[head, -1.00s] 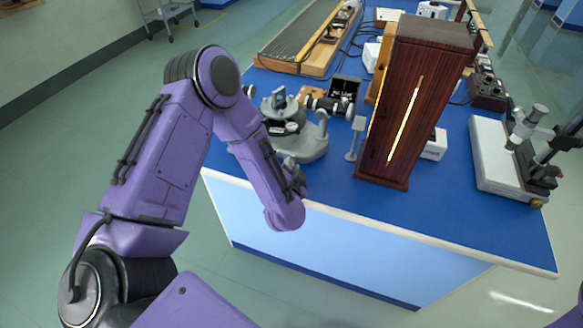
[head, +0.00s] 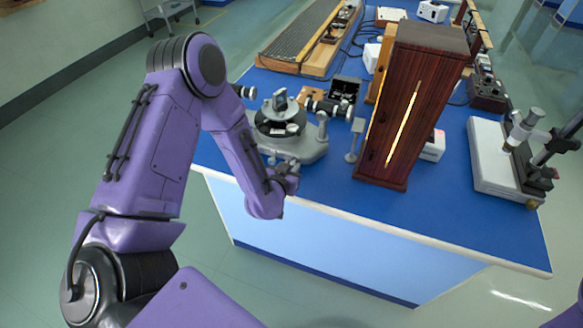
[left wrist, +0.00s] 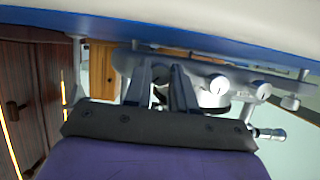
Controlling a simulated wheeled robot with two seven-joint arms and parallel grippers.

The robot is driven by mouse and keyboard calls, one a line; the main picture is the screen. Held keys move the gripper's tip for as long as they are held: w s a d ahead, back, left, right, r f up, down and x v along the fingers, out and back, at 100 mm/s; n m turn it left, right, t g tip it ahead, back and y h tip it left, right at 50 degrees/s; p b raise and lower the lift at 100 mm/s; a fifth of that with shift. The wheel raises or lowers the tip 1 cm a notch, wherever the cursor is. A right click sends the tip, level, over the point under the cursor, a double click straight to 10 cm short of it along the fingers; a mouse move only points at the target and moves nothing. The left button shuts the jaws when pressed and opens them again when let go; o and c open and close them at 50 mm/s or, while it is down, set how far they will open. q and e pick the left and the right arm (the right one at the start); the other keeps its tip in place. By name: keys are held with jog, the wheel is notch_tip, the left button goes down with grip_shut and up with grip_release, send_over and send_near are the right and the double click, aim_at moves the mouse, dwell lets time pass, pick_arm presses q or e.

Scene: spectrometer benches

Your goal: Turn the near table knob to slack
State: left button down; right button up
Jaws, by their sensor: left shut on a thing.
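The grey spectrometer (head: 300,148) stands at the near left corner of the blue-topped bench, with a round dark table on top. My left gripper (head: 288,168) is at its near side, low by the base. In the left wrist view the gripper (left wrist: 160,72) has its two dark fingers close together at the spectrometer's underside. It is shut on the near table knob, which the fingers mostly hide. Two other silvery knobs (left wrist: 218,85) and (left wrist: 262,90) show to the right of the fingers. My right gripper is not in view.
A tall dark wooden lamp housing (head: 405,120) with a bright slit stands right of the spectrometer. A white-based microscope (head: 500,160) is at the far right. The blue bench (head: 440,215) is clear along its near edge.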

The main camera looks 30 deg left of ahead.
pick_arm(q)
jog(key=n+h+b, duration=0.1)
jog(key=n+h, duration=0.1)
jog(key=n, duration=0.1)
jog(key=shift+a+f+t, duration=0.1)
jog(key=shift+t, duration=0.3)
jog(key=shift+a+n+t+h+b, duration=0.1)
jog(key=shift+n+t+h+b, duration=0.4)
jog(key=shift+n+h+b, duration=0.8)
jog(key=shift+n+y+p, duration=0.3)
jog(key=shift+n+p, duration=0.1)
jog(key=c, duration=1.2)
grip_release()
jog(key=shift+s, duration=0.1)
jog(key=v, duration=1)
jog(key=shift+s, duration=0.2)
